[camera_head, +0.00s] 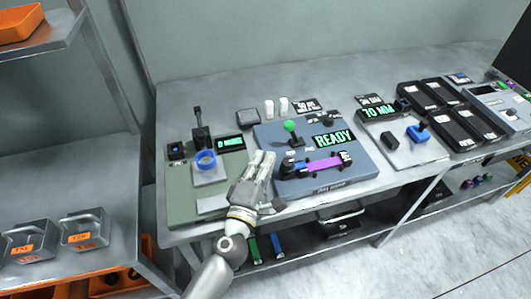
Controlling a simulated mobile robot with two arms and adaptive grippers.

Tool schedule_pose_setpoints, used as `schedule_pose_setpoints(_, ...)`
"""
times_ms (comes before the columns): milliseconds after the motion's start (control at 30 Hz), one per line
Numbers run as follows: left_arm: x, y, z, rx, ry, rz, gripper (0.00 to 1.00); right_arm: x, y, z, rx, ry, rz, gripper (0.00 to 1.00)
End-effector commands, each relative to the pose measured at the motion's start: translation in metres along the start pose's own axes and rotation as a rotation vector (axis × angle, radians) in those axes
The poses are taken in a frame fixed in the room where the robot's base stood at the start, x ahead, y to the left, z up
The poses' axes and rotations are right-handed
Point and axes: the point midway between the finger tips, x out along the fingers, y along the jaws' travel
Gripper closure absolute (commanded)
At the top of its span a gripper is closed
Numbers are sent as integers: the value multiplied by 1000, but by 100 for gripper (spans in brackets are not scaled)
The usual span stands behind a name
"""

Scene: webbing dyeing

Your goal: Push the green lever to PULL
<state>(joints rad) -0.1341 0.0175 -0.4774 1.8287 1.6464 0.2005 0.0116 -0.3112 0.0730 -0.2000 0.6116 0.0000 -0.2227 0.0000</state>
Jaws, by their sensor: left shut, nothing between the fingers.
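The green lever (290,127) is a green ball knob on a short dark stem. It stands upright on a blue-grey panel (355,185), left of a display reading READY (334,139). Small labels lie near the lever's base, too small to read. My left gripper (266,156) is shut and empty, over the panel's left edge. Its fingertips are below and left of the green knob, apart from it. My right gripper is not in view.
A purple strip (325,165) lies right of my gripper on the panel. A green board (182,205) with a blue ring (205,160) and a dark upright post (198,125) is to the left. A grey panel with a blue knob (418,133) is to the right.

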Motion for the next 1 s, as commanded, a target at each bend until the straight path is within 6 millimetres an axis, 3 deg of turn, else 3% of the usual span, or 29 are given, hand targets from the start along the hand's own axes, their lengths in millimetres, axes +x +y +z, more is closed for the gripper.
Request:
schedule_pose_setpoints(200,43,2,1,0,-2,3,100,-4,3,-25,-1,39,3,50)
schedule_pose_setpoints(400,70,0,1,0,-1,1,100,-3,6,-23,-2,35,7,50)
schedule_pose_setpoints(700,81,1,0,0,-1,0,100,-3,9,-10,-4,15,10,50)
schedule_pose_setpoints(1000,81,4,2,8,-1,-6,100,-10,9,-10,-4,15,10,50)
